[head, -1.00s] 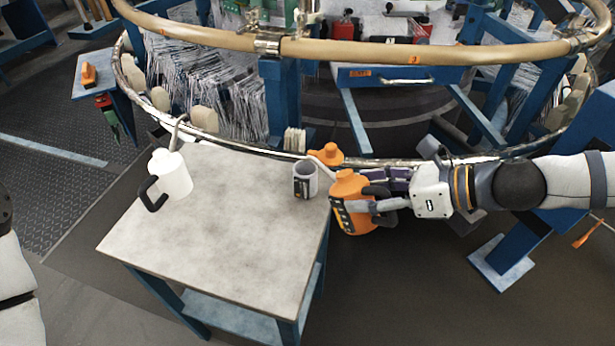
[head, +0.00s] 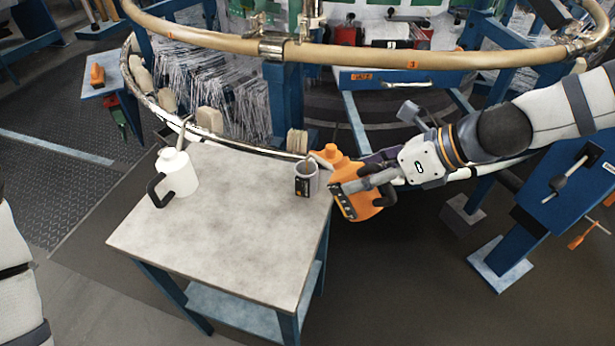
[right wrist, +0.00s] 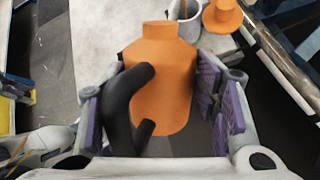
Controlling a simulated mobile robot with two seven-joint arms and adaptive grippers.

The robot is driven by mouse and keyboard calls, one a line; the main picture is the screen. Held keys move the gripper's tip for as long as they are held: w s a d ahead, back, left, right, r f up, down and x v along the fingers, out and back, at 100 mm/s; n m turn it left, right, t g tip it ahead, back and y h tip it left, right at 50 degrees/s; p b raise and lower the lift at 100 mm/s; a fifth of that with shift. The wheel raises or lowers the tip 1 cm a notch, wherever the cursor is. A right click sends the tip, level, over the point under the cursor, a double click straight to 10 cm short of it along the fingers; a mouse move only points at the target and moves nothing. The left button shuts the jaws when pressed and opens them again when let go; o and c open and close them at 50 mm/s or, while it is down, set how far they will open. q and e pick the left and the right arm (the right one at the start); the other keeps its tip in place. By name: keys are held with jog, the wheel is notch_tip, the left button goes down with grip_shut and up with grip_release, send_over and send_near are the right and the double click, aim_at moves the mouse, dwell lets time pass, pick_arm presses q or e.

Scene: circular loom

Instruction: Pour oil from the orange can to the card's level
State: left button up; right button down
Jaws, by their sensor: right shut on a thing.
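The orange can (head: 352,190), with a dark label and black handle, is in my right gripper (head: 378,180), just off the table's right edge. In the right wrist view the can (right wrist: 160,85) and black handle lie between the purple finger pads of my right gripper (right wrist: 165,110). The cup bears a dark card-like label (head: 302,188); its mark is too small to read. Something brownish shows inside the cup, but I cannot tell the level. My left gripper is out of view.
The cup stands at the right back corner of the grey table (head: 220,235). A white oil can (head: 177,178) with a black handle stands at its left. The loom's ring (head: 350,55) runs behind. The table's middle is clear.

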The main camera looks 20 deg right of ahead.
dwell(0.3)
jog(key=shift+s+f+t, duration=0.2)
jog(key=shift+f+t, duration=0.1)
jog(key=shift+f, duration=0.4)
jog(key=shift+s+d+f+y+b, duration=0.1)
jog(key=shift+f+y+b, duration=0.2)
jog(key=shift+b, duration=0.05)
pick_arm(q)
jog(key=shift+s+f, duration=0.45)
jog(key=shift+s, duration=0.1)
pick_arm(e)
jog(key=shift+r, duration=0.1)
jog(key=shift+t, duration=0.3)
